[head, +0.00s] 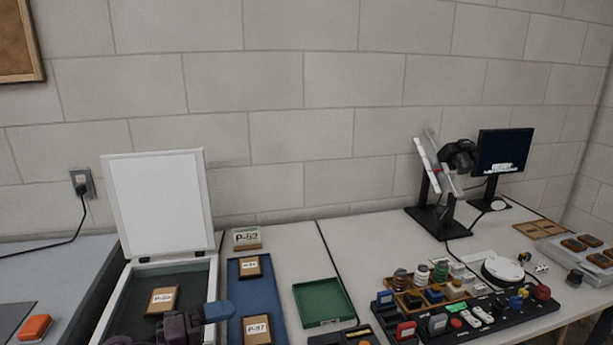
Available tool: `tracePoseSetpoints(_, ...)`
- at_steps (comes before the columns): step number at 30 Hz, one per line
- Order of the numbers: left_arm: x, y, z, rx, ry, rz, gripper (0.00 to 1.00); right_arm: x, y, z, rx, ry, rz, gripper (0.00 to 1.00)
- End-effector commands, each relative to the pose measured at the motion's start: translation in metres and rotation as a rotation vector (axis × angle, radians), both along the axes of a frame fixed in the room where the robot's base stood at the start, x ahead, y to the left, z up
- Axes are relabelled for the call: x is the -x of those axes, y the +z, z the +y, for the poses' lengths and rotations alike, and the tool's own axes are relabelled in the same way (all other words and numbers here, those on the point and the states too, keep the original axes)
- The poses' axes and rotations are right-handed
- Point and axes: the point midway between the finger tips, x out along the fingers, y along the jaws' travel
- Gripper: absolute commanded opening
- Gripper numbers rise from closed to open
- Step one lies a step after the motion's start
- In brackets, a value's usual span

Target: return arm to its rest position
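My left gripper (188,325) shows at the bottom edge of the head view, over the front of the white-framed box and the left edge of the blue mat. It is dark, with a blue part (217,311) at its right end. I cannot tell whether that blue part belongs to the gripper or is held, nor whether the fingers are open. Most of the arm lies below the picture. My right gripper is not in view.
The white-framed box (207,262) has its lid (158,203) raised and a labelled block (162,299) inside. The blue mat (250,292) carries labelled blocks. A green tray (323,302) lies to its right. Stamps and a stand (436,218) crowd the right table.

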Motion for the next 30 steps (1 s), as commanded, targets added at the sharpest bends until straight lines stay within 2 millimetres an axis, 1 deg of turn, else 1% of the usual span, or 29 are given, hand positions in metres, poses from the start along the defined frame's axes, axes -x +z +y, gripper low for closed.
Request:
tracePoseSetpoints(1, 0.004, 0.005, 0.000, 0.090, 0.068, 0.012, 1.00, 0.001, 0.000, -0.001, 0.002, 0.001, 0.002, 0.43)
tracePoseSetpoints(4, 0.007, 0.013, 0.007, 0.249, 0.220, 0.041, 1.00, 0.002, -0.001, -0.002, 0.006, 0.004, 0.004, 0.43)
tracePoseSetpoints(8, 0.011, 0.016, 0.028, 0.426, 0.440, 0.106, 1.00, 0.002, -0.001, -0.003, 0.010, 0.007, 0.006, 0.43)
tracePoseSetpoints(11, 0.018, 0.009, 0.050, 0.537, 0.621, 0.180, 1.00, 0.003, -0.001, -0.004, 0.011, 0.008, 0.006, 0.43)
tracePoseSetpoints(13, 0.025, 0.001, 0.067, 0.601, 0.751, 0.242, 1.00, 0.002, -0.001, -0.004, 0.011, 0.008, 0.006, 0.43)
tracePoseSetpoints(17, 0.045, -0.023, 0.098, 0.690, 0.994, 0.384, 1.00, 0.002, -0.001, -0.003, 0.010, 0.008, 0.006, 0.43)
tracePoseSetpoints(18, 0.053, -0.032, 0.107, 0.709, 1.068, 0.434, 1.00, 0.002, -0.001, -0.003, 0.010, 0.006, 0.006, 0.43)
tracePoseSetpoints(20, 0.068, -0.046, 0.119, 0.730, 1.177, 0.514, 1.00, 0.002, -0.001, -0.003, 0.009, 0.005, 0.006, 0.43)
tracePoseSetpoints(23, 0.097, -0.071, 0.136, 0.747, 1.352, 0.661, 1.00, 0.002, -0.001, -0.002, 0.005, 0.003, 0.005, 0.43)
tracePoseSetpoints(24, 0.111, -0.081, 0.141, 0.747, 1.419, 0.725, 1.00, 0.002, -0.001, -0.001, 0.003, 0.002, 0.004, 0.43)
tracePoseSetpoints(26, 0.133, -0.096, 0.147, 0.741, 1.515, 0.827, 1.00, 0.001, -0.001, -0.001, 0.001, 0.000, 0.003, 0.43)
tracePoseSetpoints(27, 0.149, -0.105, 0.150, 0.731, 1.574, 0.896, 1.00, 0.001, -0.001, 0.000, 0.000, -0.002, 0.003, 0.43)
tracePoseSetpoints(30, 0.188, -0.124, 0.153, 0.697, 1.697, 1.065, 1.00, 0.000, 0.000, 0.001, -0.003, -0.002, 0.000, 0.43)
